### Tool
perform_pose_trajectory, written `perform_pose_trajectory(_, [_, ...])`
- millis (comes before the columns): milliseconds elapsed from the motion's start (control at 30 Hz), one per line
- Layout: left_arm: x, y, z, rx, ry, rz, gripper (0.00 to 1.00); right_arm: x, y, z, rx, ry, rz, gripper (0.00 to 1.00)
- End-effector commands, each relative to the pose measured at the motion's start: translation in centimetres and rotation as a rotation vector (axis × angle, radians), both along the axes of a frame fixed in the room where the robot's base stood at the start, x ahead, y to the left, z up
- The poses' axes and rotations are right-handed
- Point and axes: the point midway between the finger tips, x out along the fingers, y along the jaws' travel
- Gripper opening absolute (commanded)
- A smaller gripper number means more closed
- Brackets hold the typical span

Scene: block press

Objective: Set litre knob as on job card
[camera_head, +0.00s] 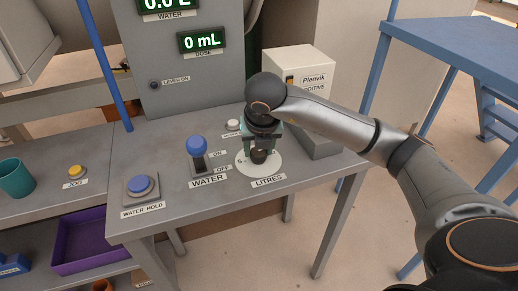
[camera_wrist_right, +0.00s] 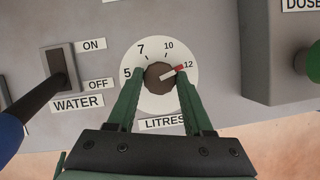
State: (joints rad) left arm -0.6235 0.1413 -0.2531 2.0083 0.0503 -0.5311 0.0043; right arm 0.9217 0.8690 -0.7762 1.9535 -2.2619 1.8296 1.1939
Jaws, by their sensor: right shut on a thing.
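The LITRES knob is a dark brown round knob (camera_wrist_right: 156,78) on a white dial (camera_wrist_right: 160,105) marked 5, 7, 10 and 12. In the head view my right gripper (camera_head: 260,146) comes down onto the white dial (camera_head: 244,168) from above, and the arm hides part of the knob. My left gripper is not in view. I see no job card.
The WATER lever with a blue ball (camera_head: 197,145) stands left of the dial, by ON and OFF labels. A blue WATER HOLD button (camera_head: 141,184) is further left. A white box (camera_head: 300,65) stands behind. The dose display (camera_head: 202,41) reads 0 mL.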

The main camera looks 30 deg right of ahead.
Motion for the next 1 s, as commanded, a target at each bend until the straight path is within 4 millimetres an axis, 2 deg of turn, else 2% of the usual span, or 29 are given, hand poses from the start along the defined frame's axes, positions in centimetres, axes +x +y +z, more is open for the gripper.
perform_pose_trajectory(667, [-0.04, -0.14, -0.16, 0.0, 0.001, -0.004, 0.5, -0.11, 0.07, -0.18, 0.0, 0.007, -0.056, 0.0])
perform_pose_trajectory(700, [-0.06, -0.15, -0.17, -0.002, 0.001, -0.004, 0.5, -0.12, 0.06, -0.18, 0.0, 0.007, -0.057, 0.56])
perform_pose_trajectory(933, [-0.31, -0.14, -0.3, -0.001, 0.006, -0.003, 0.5, -0.05, 0.06, -0.1, 0.0, 0.004, -0.056, 0.81])
perform_pose_trajectory(1000, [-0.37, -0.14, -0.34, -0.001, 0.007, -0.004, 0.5, -0.04, 0.06, -0.08, 0.001, 0.003, -0.056, 0.81])
